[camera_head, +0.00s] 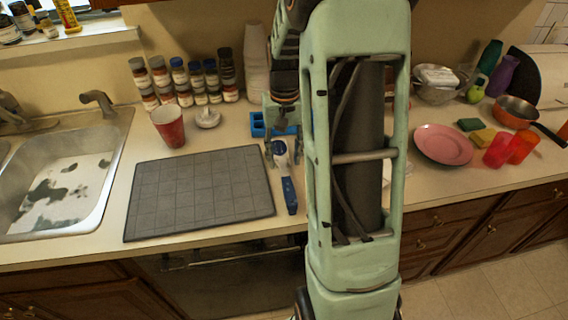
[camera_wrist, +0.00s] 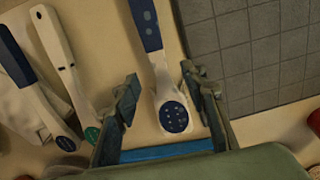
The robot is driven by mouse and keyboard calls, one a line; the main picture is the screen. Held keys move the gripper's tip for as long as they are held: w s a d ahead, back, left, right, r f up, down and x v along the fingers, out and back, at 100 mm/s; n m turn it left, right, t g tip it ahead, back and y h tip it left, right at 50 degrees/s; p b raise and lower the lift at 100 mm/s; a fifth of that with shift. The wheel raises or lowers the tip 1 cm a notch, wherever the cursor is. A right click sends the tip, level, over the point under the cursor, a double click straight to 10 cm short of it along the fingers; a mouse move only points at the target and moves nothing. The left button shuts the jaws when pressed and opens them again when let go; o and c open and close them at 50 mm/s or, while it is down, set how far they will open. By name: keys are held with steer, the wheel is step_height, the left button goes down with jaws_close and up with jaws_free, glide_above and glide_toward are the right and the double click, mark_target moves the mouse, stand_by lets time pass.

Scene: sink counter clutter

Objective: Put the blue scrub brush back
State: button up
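The blue scrub brush (camera_head: 289,196) lies on the counter just right of the grey mat, with its blue handle toward the front edge. In the wrist view, the brush (camera_wrist: 173,112) has a blue handle with pale dots, a white neck and a round end with a blue dotted patch. My gripper (camera_wrist: 160,75) is open, with one finger on each side of the brush's white part; I see gaps between them. A blue holder (camera_head: 275,123) stands behind the gripper, partly hidden by my arm.
Two other long-handled white utensils (camera_wrist: 60,55) lie left of the brush in the wrist view. The dark grey mat (camera_head: 198,190) is bare. A red cup (camera_head: 169,126), spice jars (camera_head: 180,80) and the sink (camera_head: 65,175) are left. A pink plate (camera_head: 443,144) is right.

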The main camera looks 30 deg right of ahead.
mark_target(285, 167)
step_height(285, 167, up, 9)
steer(key=shift+w, duration=0.15)
steer(key=shift+d+f, duration=0.1)
steer(key=shift+d, duration=0.05)
stand_by(0.4)
